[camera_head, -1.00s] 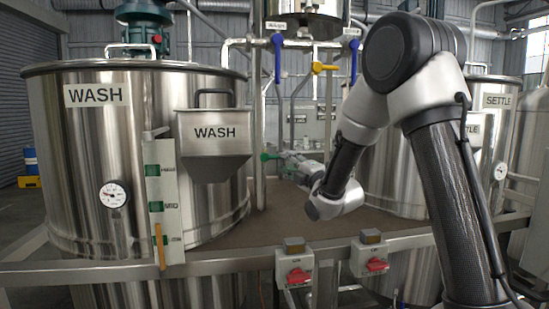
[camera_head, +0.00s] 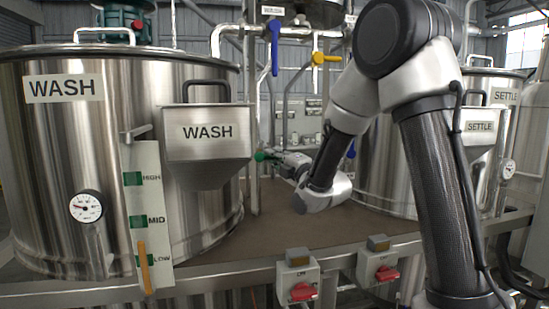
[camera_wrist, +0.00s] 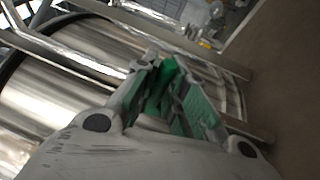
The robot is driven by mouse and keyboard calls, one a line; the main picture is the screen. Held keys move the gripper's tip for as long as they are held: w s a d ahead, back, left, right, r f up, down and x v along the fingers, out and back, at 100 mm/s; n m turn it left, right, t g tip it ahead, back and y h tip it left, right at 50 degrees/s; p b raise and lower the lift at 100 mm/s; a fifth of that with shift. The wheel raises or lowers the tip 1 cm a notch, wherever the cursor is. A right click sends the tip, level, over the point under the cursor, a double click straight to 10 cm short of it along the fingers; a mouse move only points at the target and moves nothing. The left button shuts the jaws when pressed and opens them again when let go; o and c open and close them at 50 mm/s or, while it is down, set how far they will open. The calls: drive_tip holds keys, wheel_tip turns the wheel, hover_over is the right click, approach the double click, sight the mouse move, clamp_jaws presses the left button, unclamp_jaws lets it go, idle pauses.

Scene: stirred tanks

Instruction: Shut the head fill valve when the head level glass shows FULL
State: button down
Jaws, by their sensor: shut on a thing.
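My gripper (camera_head: 276,158) is at the middle of the head view, beyond the WASH hopper, at the end of my bent arm. It is shut on a green valve handle (camera_head: 262,156) beside an upright pipe. In the wrist view, bright green (camera_wrist: 164,84) shows between the fingers of my gripper (camera_wrist: 166,92). No label on this handle can be read. The steel head tank (camera_head: 312,10) is cut off by the top edge of the head view. I cannot make out a head level glass or a FULL mark.
A blue lever (camera_head: 274,46) hangs down and a yellow handle (camera_head: 325,58) lies level on the upper pipes. The WASH tank (camera_head: 120,160) and hopper (camera_head: 208,134) stand left, the SETTLE tank (camera_head: 385,170) right. Red switches (camera_head: 303,291) line the front rail.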

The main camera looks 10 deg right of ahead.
drive_tip(key=shift+r+n+g, duration=0.4)
drive_tip(key=shift+r+n, duration=0.15)
drive_tip(key=shift+n, duration=0.55)
drive_tip(key=shift+a+r+n+g, duration=0.15)
drive_tip(key=shift+n+g, duration=0.25)
drive_tip(key=shift+n, duration=0.4)
drive_tip(key=c, duration=1.5)
unclamp_jaws()
drive_tip(key=shift+o, duration=0.2)
drive_tip(key=v, duration=0.7)
drive_tip(key=shift+s, duration=0.25)
